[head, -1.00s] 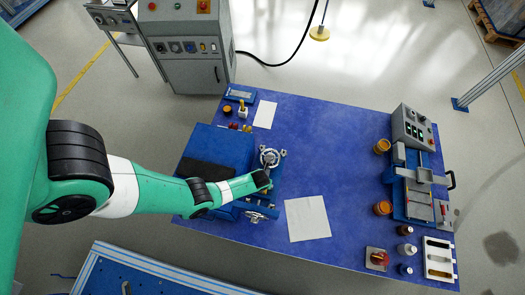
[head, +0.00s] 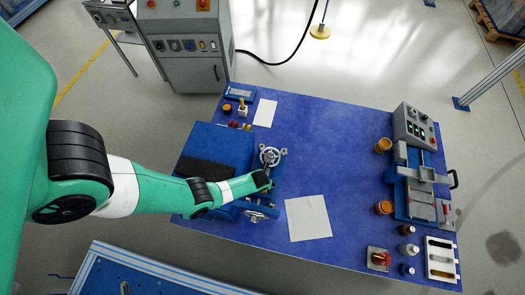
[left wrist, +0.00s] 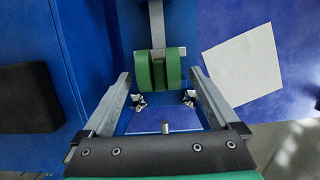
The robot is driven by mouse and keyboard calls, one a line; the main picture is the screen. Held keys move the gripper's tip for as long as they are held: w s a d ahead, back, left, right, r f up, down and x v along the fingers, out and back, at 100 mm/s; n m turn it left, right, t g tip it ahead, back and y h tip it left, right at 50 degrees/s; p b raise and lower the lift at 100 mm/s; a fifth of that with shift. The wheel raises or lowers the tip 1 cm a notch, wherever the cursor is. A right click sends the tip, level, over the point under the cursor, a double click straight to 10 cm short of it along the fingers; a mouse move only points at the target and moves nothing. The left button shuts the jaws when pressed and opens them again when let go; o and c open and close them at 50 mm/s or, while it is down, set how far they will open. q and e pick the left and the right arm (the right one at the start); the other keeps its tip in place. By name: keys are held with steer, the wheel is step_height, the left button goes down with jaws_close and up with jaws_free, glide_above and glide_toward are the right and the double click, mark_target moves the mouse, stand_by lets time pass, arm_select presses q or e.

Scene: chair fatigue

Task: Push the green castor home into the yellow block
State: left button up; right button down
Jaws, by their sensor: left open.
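The green castor (left wrist: 160,68), a pair of green wheels side by side, shows in the upper middle of the left wrist view. A grey bar (left wrist: 156,25) runs up from it in the picture. My left gripper (left wrist: 160,78) is open, with one finger on each side of the castor and a visible gap on both sides. In the head view my left wrist (head: 262,181) is over the blue fixture at the table's left, and the castor cannot be made out there. I cannot make out the yellow block around the castor in either view. My right gripper is not in view.
Star-shaped knobs (left wrist: 138,101) sit below the castor in the left wrist view. A black pad (head: 206,174) lies on the blue fixture. A white sheet (head: 308,218) lies to the right on clear blue table. A grey machine (head: 414,130) stands at the right.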

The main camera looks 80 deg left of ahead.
arm_select(q)
steer(key=p+v, duration=1)
steer(key=v, duration=0.1)
steer(key=shift+d+r+p, duration=0.15)
steer(key=shift+r+p, duration=0.15)
steer(key=shift+p, duration=0.05)
stand_by(0.3)
